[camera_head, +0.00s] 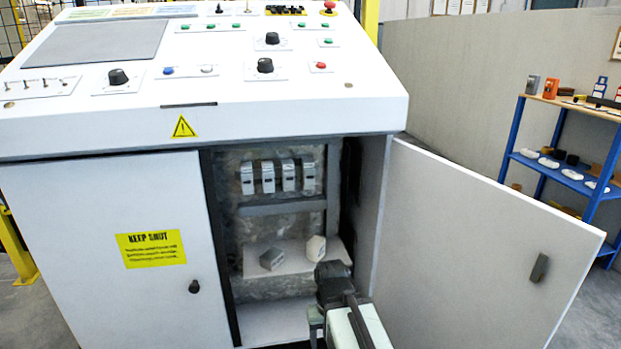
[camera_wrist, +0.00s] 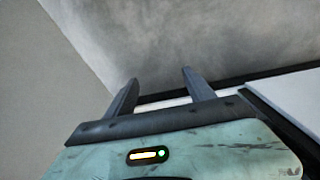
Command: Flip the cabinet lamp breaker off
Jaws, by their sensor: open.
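The floor cabinet (camera_head: 100,240) has its right door (camera_head: 480,250) swung wide open. Inside, near the top, a row of several light grey breakers (camera_head: 268,178) sits above a grey rail. Their labels and lever positions are too small to read, so I cannot tell which is the lamp breaker. In the wrist view my gripper (camera_wrist: 160,92) is open, with two dark fingers apart and nothing between them. In the head view my arm's end is at the lower right of the cabinet opening, below and right of the breakers. The wrist view does not clearly show the breakers.
The left door (camera_head: 160,290) is shut and has a yellow notice. The control panel overhangs the opening. A blue rack (camera_head: 510,150) stands at the right.

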